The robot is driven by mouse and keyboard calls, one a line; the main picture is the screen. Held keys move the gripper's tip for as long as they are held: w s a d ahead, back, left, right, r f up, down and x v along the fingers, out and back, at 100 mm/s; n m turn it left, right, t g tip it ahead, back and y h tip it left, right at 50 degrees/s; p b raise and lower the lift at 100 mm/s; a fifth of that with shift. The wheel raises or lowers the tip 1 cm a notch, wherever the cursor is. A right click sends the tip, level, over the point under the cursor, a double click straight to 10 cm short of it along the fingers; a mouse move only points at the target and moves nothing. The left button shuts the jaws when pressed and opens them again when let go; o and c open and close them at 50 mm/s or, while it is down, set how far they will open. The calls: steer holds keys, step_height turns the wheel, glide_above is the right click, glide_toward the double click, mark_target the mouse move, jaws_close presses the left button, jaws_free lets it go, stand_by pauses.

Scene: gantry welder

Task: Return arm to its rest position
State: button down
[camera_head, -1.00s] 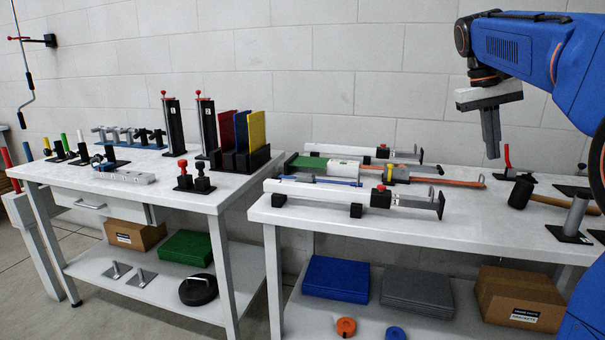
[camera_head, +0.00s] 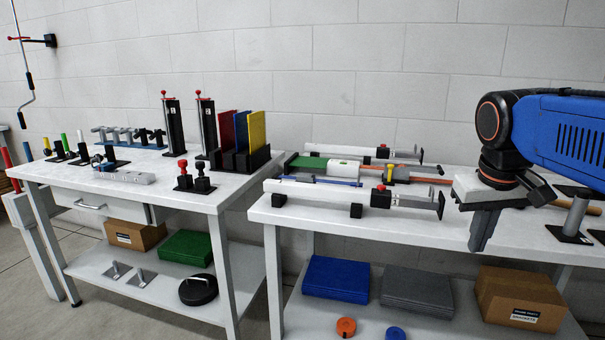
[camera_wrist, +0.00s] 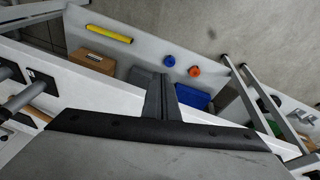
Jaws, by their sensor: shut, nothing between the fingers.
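My gripper (camera_head: 484,229) hangs from my blue arm at the right of the head view, in front of the right white table's front edge. Its fingers are together, point down and hold nothing. In the wrist view, my gripper's fingers (camera_wrist: 161,100) are together in the middle, over the table edge and the lower shelf. My arm hides part of the right table and the hammer head there.
The right table (camera_head: 400,225) carries long white clamps (camera_head: 345,193), a hammer and a metal post (camera_head: 574,216). Its lower shelf holds a blue stack (camera_head: 335,277), a grey stack (camera_head: 417,290) and a cardboard box (camera_head: 520,298). The left table (camera_head: 150,190) is full of tools.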

steer(key=s+a+f+t, duration=0.1)
steer(key=s+a+f, duration=0.1)
steer(key=s+f, duration=0.4)
steer(key=s+a+f+t+y, duration=0.1)
steer(key=s+a+f, duration=0.2)
steer(key=s+f, duration=0.3)
step_height(320, 180, down, 4)
steer(key=shift+f+n+y, duration=0.1)
steer(key=shift+n+y, duration=0.2)
steer(key=shift+n, duration=0.1)
steer(key=shift+a, duration=0.1)
